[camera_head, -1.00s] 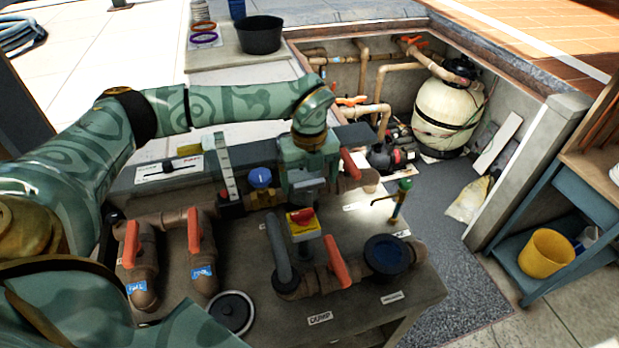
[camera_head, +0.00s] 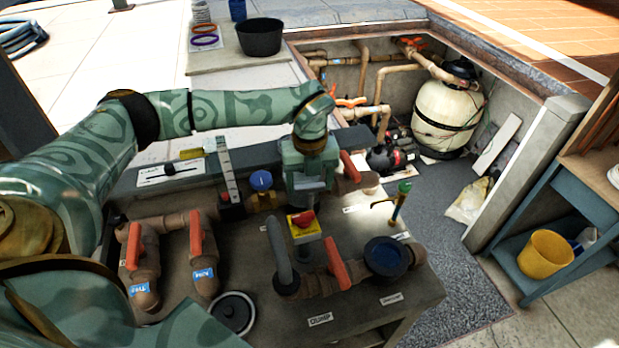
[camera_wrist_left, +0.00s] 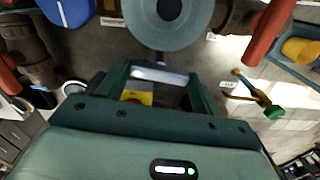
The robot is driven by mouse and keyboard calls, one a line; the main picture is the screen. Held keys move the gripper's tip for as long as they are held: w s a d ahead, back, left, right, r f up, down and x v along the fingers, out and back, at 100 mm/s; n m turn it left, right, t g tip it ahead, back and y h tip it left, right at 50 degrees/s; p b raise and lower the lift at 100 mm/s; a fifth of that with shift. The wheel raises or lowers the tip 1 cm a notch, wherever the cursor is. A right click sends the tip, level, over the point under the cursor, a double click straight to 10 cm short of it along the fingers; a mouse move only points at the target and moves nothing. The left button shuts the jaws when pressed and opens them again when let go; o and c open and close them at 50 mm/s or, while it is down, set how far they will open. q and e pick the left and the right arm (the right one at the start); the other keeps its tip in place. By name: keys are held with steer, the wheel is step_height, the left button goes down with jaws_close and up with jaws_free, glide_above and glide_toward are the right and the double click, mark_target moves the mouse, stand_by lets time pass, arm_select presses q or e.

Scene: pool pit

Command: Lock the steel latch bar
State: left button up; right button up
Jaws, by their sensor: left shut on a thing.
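My left gripper (camera_head: 309,184) is above the middle of the pipe bench, pointing down. In the left wrist view its two green fingers (camera_wrist_left: 158,88) stand on either side of a short bright steel bar (camera_wrist_left: 155,74), which I take to be the latch bar, and they are shut on it. A round grey disc (camera_wrist_left: 168,20) is just beyond the bar. In the head view my gripper largely hides the bar, and I cannot tell its latch position. My right gripper is not in view.
Orange-handled valves (camera_head: 196,232) stand at the bench's left. A yellow switch box with a red knob (camera_head: 304,226) is just in front of the gripper. A blue-knobbed valve (camera_head: 261,180) is left of it, a green-handled tap (camera_head: 404,188) right. A steel strip (camera_head: 228,168) rises behind.

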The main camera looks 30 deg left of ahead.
mark_target(310, 185)
arm_select(q)
steer(key=m+p, duration=0.2)
steer(key=m, duration=0.1)
steer(key=shift+r+m+p, duration=0.25)
steer(key=shift+m+p, duration=0.05)
steer(key=m+p, duration=0.2)
steer(key=m, duration=0.2)
steer(key=shift+p, duration=0.35)
steer(key=m+p, duration=0.2)
steer(key=m, duration=0.2)
steer(key=shift+m, duration=0.4)
steer(key=shift+w+f+m+p, duration=0.1)
steer(key=shift+m+p, duration=0.75)
steer(key=shift+m, duration=1.45)
steer(key=o, duration=1)
steer(key=shift+f, duration=0.1)
step_height(310, 185, up, 16)
steer(key=shift+r, duration=0.2)
